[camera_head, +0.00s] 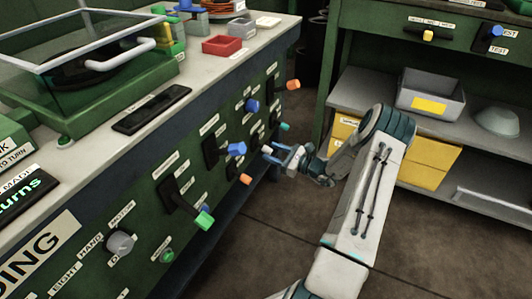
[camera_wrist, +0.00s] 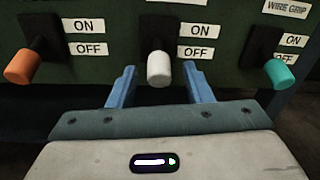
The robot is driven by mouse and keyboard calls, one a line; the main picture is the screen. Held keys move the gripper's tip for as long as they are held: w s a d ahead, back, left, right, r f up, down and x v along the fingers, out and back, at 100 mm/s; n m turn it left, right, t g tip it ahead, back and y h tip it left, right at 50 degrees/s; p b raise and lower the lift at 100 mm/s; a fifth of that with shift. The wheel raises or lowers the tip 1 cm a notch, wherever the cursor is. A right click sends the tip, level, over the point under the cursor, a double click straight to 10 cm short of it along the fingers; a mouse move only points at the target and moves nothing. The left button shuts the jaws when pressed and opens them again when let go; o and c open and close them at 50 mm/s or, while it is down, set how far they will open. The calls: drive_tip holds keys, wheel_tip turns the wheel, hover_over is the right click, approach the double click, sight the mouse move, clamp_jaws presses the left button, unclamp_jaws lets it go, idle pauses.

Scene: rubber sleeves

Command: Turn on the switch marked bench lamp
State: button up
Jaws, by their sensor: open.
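In the wrist view, a switch with a white knob (camera_wrist: 158,68) is in the middle, with ON and OFF labels to its right. Its lever points down, the knob lower than the OFF label. My gripper (camera_wrist: 160,80) is open, its two blue fingers on either side of and just below the white knob. Whether they touch it I cannot tell. In the head view my gripper (camera_head: 272,154) is close to the green panel front. No label reading bench lamp is legible in either view; the white switch's name is out of the wrist picture.
An orange-knobbed switch (camera_wrist: 24,66) is to the left and a teal-knobbed one (camera_wrist: 278,73), under a WIRE GRIP label, to the right. Other levers with blue (camera_head: 236,149) and green knobs (camera_head: 203,220) stick out from the panel. The floor beside the bench is clear.

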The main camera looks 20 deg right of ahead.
sight(266, 149)
drive_tip(key=shift+b+x, duration=0.3)
drive_tip(key=shift+x, duration=1.45)
drive_tip(key=shift+s, duration=0.1)
drive_tip(key=c, duration=1)
